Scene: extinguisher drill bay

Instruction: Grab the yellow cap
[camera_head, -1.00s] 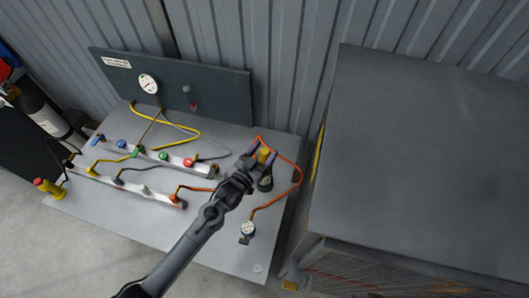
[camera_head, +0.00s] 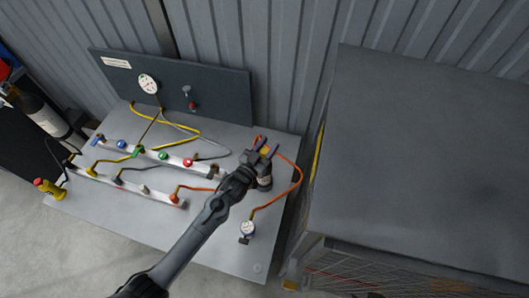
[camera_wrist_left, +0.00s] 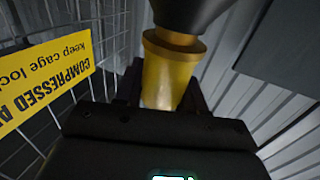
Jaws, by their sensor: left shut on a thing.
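The yellow cap (camera_wrist_left: 168,78) is a short cylinder with a wider rim, seen between my fingers in the left wrist view. A dark body (camera_wrist_left: 190,14) adjoins its rim end. In the head view only a little of the yellow cap (camera_head: 265,151) shows between the fingers, above a dark bottle-like thing (camera_head: 265,183) standing on the grey bench (camera_head: 225,240). My left gripper (camera_head: 268,149) is shut on the yellow cap. The fingers hide part of it. My right gripper is not in view.
An orange hose (camera_head: 298,176) loops beside the gripper to a small gauge (camera_head: 248,229). Two white manifolds with coloured knobs (camera_head: 188,162) lie to the left. A large grey cabinet (camera_head: 420,160) stands to the right. The bench's front is fairly clear.

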